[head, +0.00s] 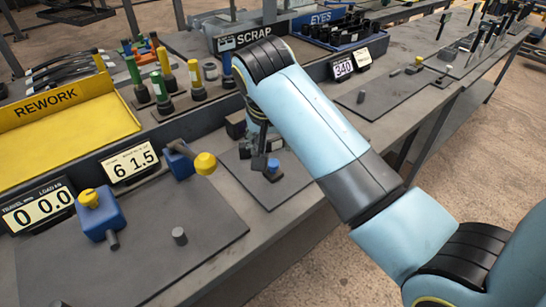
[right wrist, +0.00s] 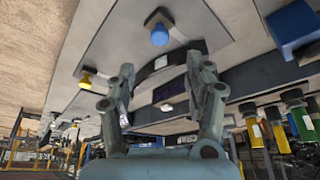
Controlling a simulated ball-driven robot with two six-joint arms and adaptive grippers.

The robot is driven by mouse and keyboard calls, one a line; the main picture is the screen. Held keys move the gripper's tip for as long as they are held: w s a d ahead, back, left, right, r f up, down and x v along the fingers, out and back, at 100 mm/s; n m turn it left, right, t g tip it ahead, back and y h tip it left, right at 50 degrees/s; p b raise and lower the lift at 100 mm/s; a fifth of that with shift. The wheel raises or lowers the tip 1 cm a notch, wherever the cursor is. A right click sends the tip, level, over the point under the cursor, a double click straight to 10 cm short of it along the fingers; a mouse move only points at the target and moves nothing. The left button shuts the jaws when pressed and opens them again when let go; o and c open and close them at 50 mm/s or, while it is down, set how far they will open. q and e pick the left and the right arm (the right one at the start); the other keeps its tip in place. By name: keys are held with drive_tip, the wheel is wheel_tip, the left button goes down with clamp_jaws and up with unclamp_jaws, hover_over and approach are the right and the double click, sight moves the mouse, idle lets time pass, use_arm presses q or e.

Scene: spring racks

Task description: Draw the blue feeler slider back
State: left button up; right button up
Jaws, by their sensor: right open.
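The blue knob of the feeler slider (head: 273,167) stands on a grey plate below my right arm in the head view. In the right wrist view the blue knob (right wrist: 160,36) sits on a dark base ahead of the gap between the fingers. My right gripper (right wrist: 158,72) is open, with nothing between its fingertips, and apart from the knob. In the head view my right gripper (head: 261,146) is small and mostly hidden by my arm, just beside the knob. My left gripper is not in view.
A blue block with a yellow knob (head: 101,214) and a yellow ball-ended piece (head: 205,163) stand on the nearer plate. Displays read 0 0.0 (head: 38,206), 6 1.5 (head: 130,163) and 340 (head: 343,68). A yellow rework tray (head: 65,131) and several coloured-handled tools (head: 194,78) stand behind.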

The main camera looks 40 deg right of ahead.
sight(273, 163)
drive_tip(key=x, duration=1)
drive_tip(key=shift+f, duration=0.2)
clamp_jaws()
